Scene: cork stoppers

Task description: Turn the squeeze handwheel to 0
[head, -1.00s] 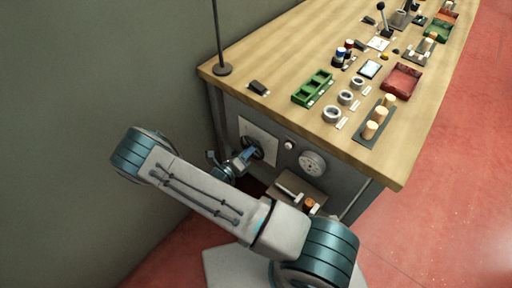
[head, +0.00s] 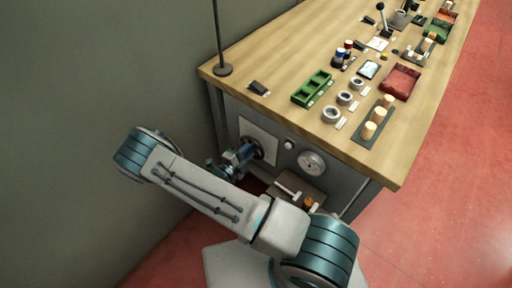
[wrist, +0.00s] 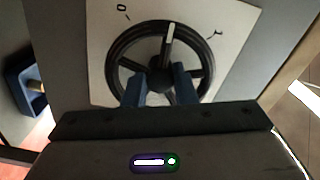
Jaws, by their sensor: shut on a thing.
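The squeeze handwheel (wrist: 113,55) is a black spoked wheel on a white plate (wrist: 235,22) on the bench's front panel. In the wrist view its white pointer (wrist: 169,34) points up and slightly right. It stands between the 0 mark (wrist: 122,6) at upper left and another mark (wrist: 218,34) at right. My gripper (wrist: 160,88) has its blue fingers on either side of the wheel's centre, shut on the wheel. The head view shows my gripper (head: 250,152) at the handwheel (head: 258,146), which it mostly hides.
A round gauge (head: 311,162) and a small knob (head: 289,145) sit right of the wheel. Below is an open drawer or shelf (head: 300,186) with tools. The wooden benchtop (head: 270,60) above holds a green rack (head: 312,88), rings and corks. A wall stands at left.

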